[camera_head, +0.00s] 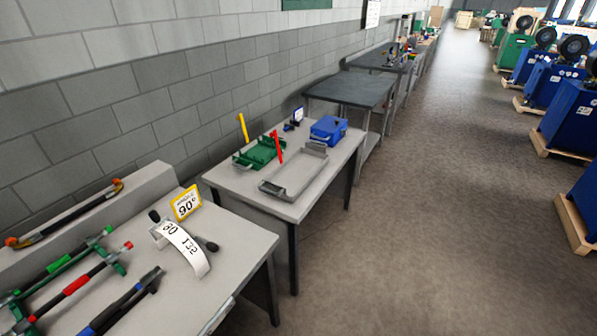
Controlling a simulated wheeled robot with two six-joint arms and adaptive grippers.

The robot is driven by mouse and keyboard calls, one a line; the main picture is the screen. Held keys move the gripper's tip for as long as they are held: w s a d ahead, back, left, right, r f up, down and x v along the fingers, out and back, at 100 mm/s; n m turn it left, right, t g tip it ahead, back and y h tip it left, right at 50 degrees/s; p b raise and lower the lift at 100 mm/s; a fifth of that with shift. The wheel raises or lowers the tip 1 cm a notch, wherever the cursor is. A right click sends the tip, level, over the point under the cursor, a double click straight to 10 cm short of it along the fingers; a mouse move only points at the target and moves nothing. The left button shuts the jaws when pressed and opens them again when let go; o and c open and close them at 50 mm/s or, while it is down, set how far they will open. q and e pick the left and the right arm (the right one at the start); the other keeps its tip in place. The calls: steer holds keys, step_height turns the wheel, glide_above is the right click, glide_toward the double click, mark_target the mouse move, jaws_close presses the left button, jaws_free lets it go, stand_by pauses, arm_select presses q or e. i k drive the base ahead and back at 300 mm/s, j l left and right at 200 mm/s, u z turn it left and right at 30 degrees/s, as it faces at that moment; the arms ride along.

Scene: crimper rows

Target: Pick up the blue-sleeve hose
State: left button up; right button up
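The blue-sleeve hose (124,303) lies at the bottom left, on the near grey table. It is black, with a blue sleeve near the picture's lower edge, where its near end is cut off. A red-sleeve hose (76,284) and a green-sleeve hose (57,267) lie to its left, roughly parallel to it, by green brackets. Neither of my grippers is in view, and nothing is seen touching the blue-sleeve hose.
A curved white scale (185,248) and a yellow-framed sign (186,203) stand on the near table (238,238). Another hose (65,214) rests on the raised back ledge. A second table (225,183) holds a green tray (259,153), grey tray (292,171) and blue case (328,129).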

mark_target(148, 277)
steer(key=u, duration=1.9)
